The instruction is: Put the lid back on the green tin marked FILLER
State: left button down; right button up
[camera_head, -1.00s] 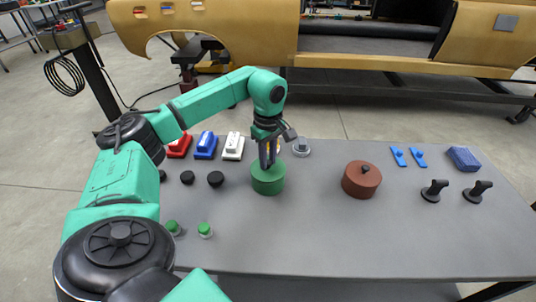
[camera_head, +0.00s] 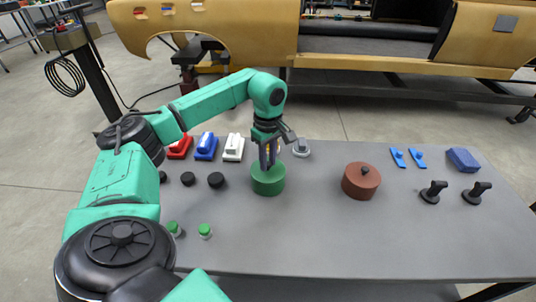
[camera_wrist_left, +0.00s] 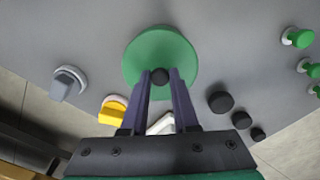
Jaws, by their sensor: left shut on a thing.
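The green tin (camera_head: 268,184) stands upright on the grey table, left of the middle. No FILLER marking can be read on it from here. My left gripper (camera_head: 267,164) points down over the middle of its top. In the left wrist view the round green lid (camera_wrist_left: 148,52) fills the top middle. Its dark knob (camera_wrist_left: 160,76) sits between my left fingertips (camera_wrist_left: 162,78), which are shut on it. The lid appears to rest on the tin; I cannot see whether any gap is left. My right gripper is out of view.
A brown-red lidded tin (camera_head: 361,182) stands to the right. Red, blue and white blocks (camera_head: 206,146) stand behind left, with black knobs (camera_head: 216,180) and small green-capped items (camera_head: 205,231) nearer. A grey knobbed item (camera_head: 301,148) stands behind the green tin. The front middle of the table is clear.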

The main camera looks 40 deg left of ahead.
pick_arm(q)
jog(key=shift+f, duration=0.15)
jog(key=shift+p, duration=0.3)
dwell(0.4)
jog(key=shift+c, duration=0.6)
grip_release()
notch_tip(320, 180, up, 7)
jog(key=p, duration=0.6)
grip_shut()
dwell(0.3)
dwell(0.4)
